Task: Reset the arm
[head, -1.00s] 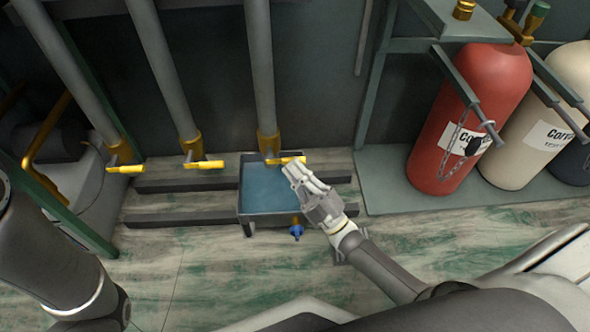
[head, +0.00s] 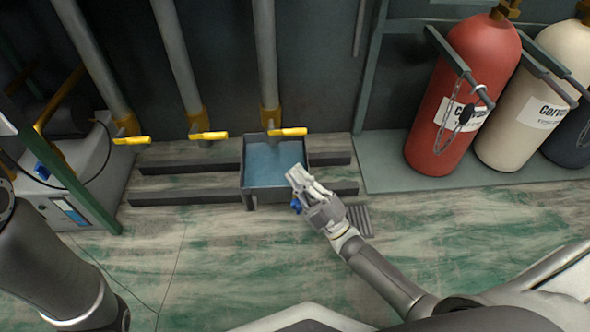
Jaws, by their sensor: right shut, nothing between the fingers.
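My right gripper (head: 297,176) is shut and empty. It is over the front right part of a grey tray (head: 250,200) with blue inside, and it partly hides a blue valve handle (head: 296,206) at the tray's front. My right arm reaches in from the lower right. My left arm (head: 45,265) shows at the lower left, but its gripper is out of the frame.
Three grey pipes with yellow handles (head: 208,136) stand behind the tray. A red cylinder (head: 458,100) and a cream cylinder (head: 520,110) stand chained at the right. A grey machine (head: 80,165) is at the left. The floor in front is clear, with a small grate (head: 360,221).

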